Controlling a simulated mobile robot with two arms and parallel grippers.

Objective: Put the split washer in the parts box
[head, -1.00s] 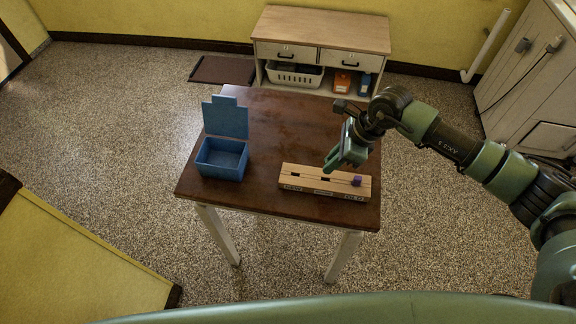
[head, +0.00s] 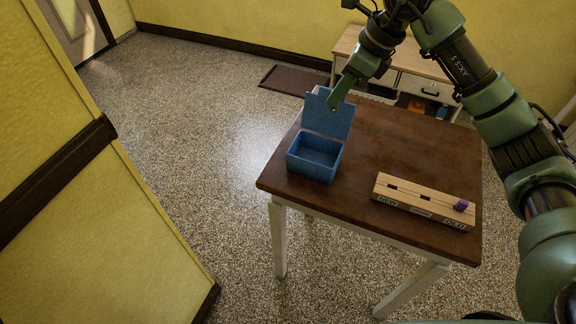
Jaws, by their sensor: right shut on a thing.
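The parts box (head: 313,166) is a blue open-topped box on the left part of the table, its lid (head: 328,114) standing up at the back. The box's inside looks empty. My left gripper is not in view.
A wooden rack (head: 413,201) with labelled front and dark slots lies on the brown table (head: 400,150), a purple piece (head: 461,205) at its right end. A cabinet (head: 410,62) stands behind. A yellow partition (head: 80,190) is at left.

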